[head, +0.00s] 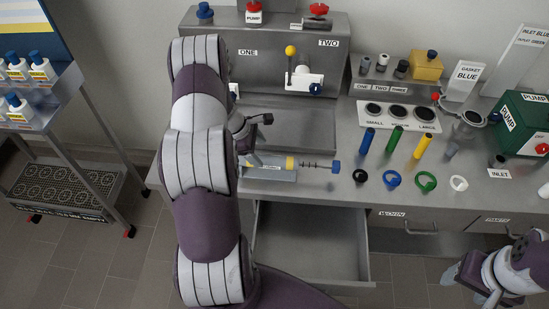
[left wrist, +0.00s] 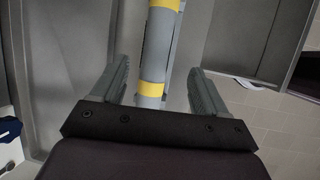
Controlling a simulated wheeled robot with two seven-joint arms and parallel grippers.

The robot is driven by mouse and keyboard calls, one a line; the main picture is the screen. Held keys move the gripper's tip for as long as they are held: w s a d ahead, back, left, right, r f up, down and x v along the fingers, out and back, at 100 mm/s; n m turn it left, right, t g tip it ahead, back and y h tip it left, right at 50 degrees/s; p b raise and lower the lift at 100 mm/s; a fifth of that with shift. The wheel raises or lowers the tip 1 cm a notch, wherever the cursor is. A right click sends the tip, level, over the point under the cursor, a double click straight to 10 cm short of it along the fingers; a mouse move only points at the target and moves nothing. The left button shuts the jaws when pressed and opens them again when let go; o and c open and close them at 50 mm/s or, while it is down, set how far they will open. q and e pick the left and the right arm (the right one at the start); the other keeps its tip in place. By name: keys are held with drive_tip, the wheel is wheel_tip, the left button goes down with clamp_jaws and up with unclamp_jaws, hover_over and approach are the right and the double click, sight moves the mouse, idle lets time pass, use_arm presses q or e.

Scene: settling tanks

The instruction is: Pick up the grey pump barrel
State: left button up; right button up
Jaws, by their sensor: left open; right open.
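The grey pump barrel (head: 272,163) lies on the bench edge above the open drawer in the head view, with yellow bands. A rod with a coil and a blue end (head: 336,167) lies in line to its right. In the left wrist view the barrel (left wrist: 156,55) runs between the fingers of my left gripper (left wrist: 158,70), which is open with a gap on both sides. In the head view my left arm hides part of this gripper (head: 248,135) and the barrel's left end. My right gripper (head: 473,282) is open and empty at the lower right.
An open, empty drawer (head: 312,240) juts out below the barrel. Coloured cylinders, including a green one (head: 394,140), and rings, including a blue one (head: 391,179), sit to the right. A lever panel (head: 270,55) stands behind. A bottle cart (head: 75,130) is at left.

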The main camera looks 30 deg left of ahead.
sight(265, 158)
use_arm(q)
drive_tip(key=x, duration=0.3)
drive_tip(key=p+x, duration=0.1)
drive_tip(key=shift+w+a+f, duration=0.25)
drive_tip(key=shift+w+f, duration=0.1)
drive_tip(key=shift+w, duration=0.15)
drive_tip(key=x, duration=0.1)
drive_tip(key=p+x, duration=0.1)
drive_tip(key=x, duration=0.1)
drive_tip(key=shift+s+d+f, duration=0.1)
drive_tip(key=shift+s+f, duration=0.1)
drive_tip(key=shift+f, duration=0.4)
drive_tip(key=shift+w+f, duration=0.1)
drive_tip(key=shift+c, duration=0.3)
drive_tip(key=c, duration=1.2)
use_arm(e)
drive_tip(key=shift+w+a+r, duration=0.1)
drive_tip(key=shift+w+r, duration=0.2)
drive_tip(key=shift+r, duration=0.3)
drive_tip(key=shift+w+r, duration=0.25)
drive_tip(key=shift+r, duration=0.3)
drive_tip(key=shift+f, duration=0.1)
